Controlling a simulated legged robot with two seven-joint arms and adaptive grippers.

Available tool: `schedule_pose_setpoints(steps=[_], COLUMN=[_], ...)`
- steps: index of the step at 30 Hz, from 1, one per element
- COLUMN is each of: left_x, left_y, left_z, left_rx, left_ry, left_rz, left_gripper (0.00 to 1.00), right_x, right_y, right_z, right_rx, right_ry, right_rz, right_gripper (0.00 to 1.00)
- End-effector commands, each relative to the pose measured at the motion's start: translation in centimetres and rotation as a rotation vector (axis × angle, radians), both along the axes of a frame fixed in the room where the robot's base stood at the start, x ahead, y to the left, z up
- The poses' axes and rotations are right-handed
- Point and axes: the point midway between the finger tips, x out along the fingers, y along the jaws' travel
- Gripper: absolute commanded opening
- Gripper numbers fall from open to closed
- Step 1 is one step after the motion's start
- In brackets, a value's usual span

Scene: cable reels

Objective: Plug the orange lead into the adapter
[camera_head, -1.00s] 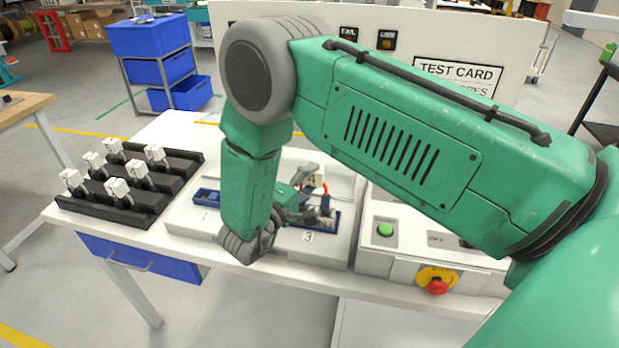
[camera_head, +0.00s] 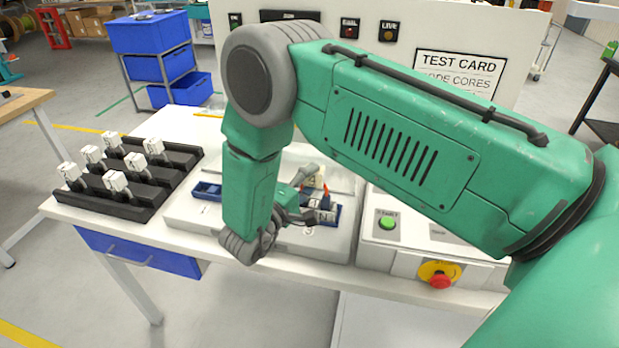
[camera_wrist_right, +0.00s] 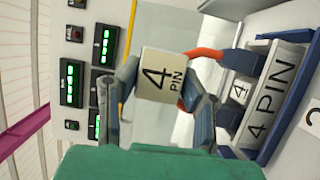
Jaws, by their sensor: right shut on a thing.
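My right gripper (camera_head: 298,207) is low over the workbench, at the numbered trays. In the right wrist view its fingers (camera_wrist_right: 158,98) are shut on a pale block marked 4 PIN (camera_wrist_right: 160,75). The orange lead (camera_wrist_right: 205,54) shows beside and behind that block. It runs into a dark blue connector (camera_wrist_right: 243,61). The connector is at a white adapter marked 4 PIN (camera_wrist_right: 272,92), which lies in a blue tray; I cannot tell whether it is fully seated. In the head view my arm hides part of the trays. My left gripper is not in view.
A black rack (camera_head: 120,205) with several white adapters stands at the bench's left. An open blue tray (camera_head: 206,191) is left of my arm. A control box with a green button (camera_head: 387,223) and red knob (camera_head: 440,282) stands right. A panel with a test card (camera_head: 458,72) rises behind.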

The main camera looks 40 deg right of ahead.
Motion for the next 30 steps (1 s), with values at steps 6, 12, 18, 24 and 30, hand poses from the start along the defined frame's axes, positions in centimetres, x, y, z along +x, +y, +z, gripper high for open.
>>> schedule_pose_setpoints(steps=[6, 12, 18, 24, 30], left_x=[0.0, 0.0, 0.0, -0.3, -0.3], left_y=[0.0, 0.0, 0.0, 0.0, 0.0], left_z=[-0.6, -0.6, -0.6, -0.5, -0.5], left_rx=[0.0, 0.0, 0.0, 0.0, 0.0], left_ry=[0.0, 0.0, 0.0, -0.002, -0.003], left_rz=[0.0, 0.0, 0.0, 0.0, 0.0], left_gripper=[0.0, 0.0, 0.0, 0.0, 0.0], right_x=[0.0, 0.0, 0.0, -0.2, -1.3], right_y=[0.0, 0.0, 0.0, 0.9, 4.5], right_z=[-0.7, -0.8, -0.8, -0.9, -1.0], right_rx=[-0.001, -0.001, -0.001, 0.001, 0.0], right_ry=[-0.001, -0.001, -0.001, 0.0, -0.001], right_rz=[0.0, 0.0, 0.0, 0.001, 0.003], right_gripper=[0.0, 0.59, 0.59, 0.59, 0.59])
